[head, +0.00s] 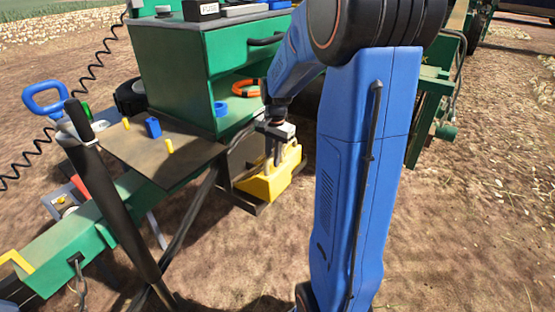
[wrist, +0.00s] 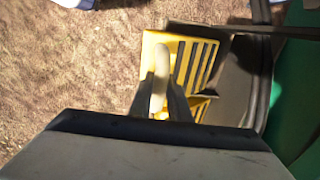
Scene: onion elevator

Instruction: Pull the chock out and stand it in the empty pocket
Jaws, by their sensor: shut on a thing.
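The yellow wedge-shaped chock (head: 262,186) sits low beside the green cabinet, in a dark holder (head: 250,207). In the wrist view the chock (wrist: 193,62) shows ribs on its right side and a pale handle (wrist: 161,62). My gripper (head: 277,158) reaches down from above and is shut on the chock's handle. Its dark fingers also show in the wrist view (wrist: 164,85), on either side of the handle. The dark holder wall (wrist: 236,65) stands just right of the chock there. I cannot tell clearly which pocket is empty.
The green cabinet (head: 175,60) stands behind, with an orange ring (head: 246,88) and a blue ring (head: 221,108) on its open shelf. A dark side table (head: 165,150) with small blue and yellow parts is at left. A black post (head: 110,200) slants in front. Bare ground is open at right.

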